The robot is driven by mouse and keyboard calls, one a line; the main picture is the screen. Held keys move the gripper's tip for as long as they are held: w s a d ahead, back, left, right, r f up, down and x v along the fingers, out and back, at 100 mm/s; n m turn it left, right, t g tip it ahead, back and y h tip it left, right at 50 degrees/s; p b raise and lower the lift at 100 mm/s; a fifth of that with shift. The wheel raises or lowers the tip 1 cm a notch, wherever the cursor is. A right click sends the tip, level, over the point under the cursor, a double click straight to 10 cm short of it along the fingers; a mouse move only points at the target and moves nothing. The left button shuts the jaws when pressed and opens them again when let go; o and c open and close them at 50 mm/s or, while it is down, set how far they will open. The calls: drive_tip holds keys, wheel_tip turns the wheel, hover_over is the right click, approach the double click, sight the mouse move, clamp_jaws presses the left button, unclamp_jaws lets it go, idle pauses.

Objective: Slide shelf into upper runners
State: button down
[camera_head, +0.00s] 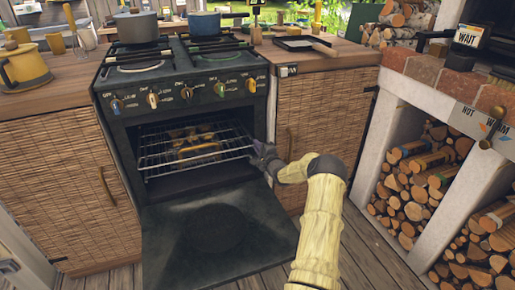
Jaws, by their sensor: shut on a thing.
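The wire shelf (166,162) sits partly inside the open oven (115,130), its front edge sticking out of the oven mouth. My gripper (257,149) is at the shelf's right front corner and is shut on it. Brownish pieces (196,150) show among the wires; I cannot tell whether they lie on the shelf or below it. The runners inside the oven are too dark to make out, so I cannot tell which level the shelf is at.
The oven door (215,235) hangs open and down in front. Wicker cabinets (55,190) flank the oven. Pots (137,27) stand on the hob. A brick-topped white unit (390,135) with log cubbies is at the right. Wooden floor (345,250) is clear between them.

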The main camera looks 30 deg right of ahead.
drive_tip(key=shift+w+d+r+b, duration=0.1)
drive_tip(key=shift+w+d+b, duration=0.1)
drive_tip(key=shift+w+b, duration=0.45)
drive_tip(key=shift+w+d+r+b, duration=0.1)
drive_tip(key=shift+w+d+b, duration=0.15)
drive_tip(key=shift+w, duration=0.65)
idle(3.8)
drive_tip(key=shift+r, duration=0.1)
idle(0.5)
drive_tip(key=c, duration=1.4)
unclamp_jaws()
drive_tip(key=shift+c, duration=0.2)
drive_tip(key=shift+r, duration=0.3)
drive_tip(key=shift+d, duration=0.1)
drive_tip(key=shift+s, duration=0.15)
drive_tip(key=s+a+f+p, duration=0.1)
drive_tip(key=s+p, duration=0.3)
drive_tip(key=s, duration=0.3)
